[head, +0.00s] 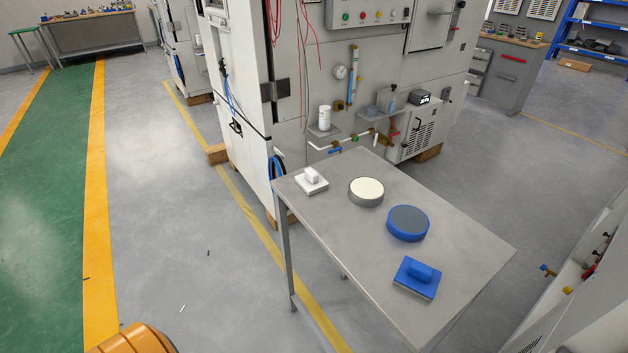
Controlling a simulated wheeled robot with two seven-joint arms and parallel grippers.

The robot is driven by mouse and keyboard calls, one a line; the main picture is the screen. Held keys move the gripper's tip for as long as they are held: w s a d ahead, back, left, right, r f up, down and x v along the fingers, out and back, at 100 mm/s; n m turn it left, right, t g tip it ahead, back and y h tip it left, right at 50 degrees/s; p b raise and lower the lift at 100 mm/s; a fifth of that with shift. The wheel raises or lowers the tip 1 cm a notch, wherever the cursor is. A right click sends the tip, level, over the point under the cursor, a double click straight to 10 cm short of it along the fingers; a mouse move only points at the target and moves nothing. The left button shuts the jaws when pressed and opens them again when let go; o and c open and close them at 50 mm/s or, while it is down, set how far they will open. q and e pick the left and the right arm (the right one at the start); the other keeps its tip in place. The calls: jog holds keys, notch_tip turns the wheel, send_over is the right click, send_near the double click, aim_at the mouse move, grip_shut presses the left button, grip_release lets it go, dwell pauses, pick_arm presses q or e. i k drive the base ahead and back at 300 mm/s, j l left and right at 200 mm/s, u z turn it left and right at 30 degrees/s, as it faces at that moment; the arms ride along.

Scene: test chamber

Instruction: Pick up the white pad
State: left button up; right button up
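The white pad (311,182), a flat square block with a raised grip on top, lies at the far left corner of the grey metal table (450,240). Nothing covers it. A round disc with a cream-white top and grey side (366,191) lies just right of it, apart from it. Neither of my grippers is in the head view.
A blue-rimmed disc (408,223) and a blue pad with a grip (417,277) lie nearer on the table. A large grey machine cabinet (300,110) stands close behind the table. Open grey floor (190,240) lies to the table's left.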

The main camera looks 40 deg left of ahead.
aim_at(311, 182)
jog(key=z, duration=1.45)
jog(key=u, duration=2.6)
jog(key=i+j+z, duration=0.3)
jog(key=j+z, duration=0.25)
jog(key=i+j+z, duration=0.15)
jog(key=j+z, duration=0.4)
jog(key=j, duration=0.2)
jog(key=i, duration=0.1)
